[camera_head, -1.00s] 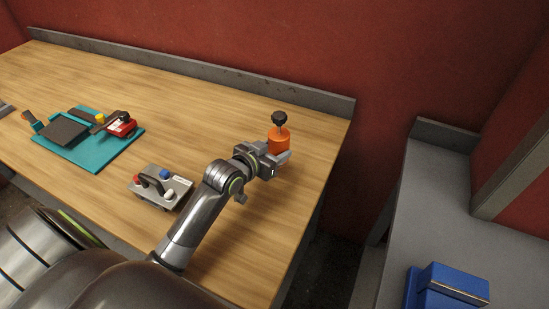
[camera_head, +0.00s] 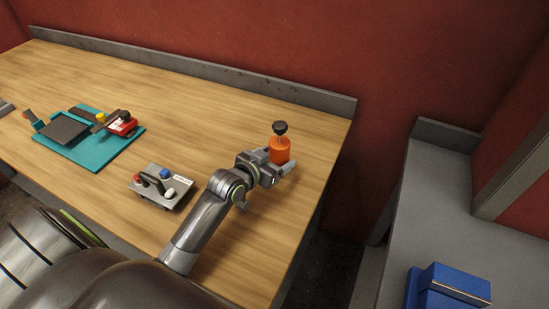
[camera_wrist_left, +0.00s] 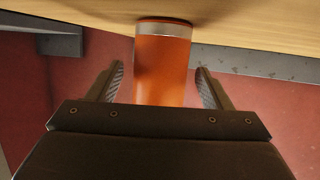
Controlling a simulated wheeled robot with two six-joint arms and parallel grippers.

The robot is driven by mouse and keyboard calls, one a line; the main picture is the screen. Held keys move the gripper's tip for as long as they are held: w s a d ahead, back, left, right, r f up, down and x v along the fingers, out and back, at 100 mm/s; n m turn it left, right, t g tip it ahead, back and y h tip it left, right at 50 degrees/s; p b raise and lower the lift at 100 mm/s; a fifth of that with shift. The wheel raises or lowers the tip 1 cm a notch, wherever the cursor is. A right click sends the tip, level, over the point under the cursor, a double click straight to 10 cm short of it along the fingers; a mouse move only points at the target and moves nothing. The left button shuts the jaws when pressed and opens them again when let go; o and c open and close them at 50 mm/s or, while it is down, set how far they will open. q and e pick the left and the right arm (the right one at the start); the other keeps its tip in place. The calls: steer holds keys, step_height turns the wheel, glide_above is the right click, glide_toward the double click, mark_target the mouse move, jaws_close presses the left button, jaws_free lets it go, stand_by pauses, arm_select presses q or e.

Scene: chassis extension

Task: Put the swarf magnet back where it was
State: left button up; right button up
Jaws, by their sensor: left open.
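The swarf magnet, which I take to be the orange cylinder (camera_head: 280,150) with a black knob on top, stands upright near the right end of the wooden bench. In the left wrist view its orange body (camera_wrist_left: 162,75) and bright metal base band show, with the base against the bench top. My left gripper (camera_head: 278,167) is at its near side. In the left wrist view the open fingers (camera_wrist_left: 160,68) stand either side of the cylinder, with a gap on each side. My right gripper is not in view.
A grey plate (camera_head: 178,193) with a black handle and coloured knobs lies left of my arm. A teal mat (camera_head: 97,158) holds several tools at the left. A blue box (camera_head: 455,283) sits on the grey surface at right.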

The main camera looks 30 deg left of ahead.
arm_select(q)
steer(key=shift+r, duration=0.1)
steer(key=v, duration=1.2)
steer(key=shift+r, duration=0.1)
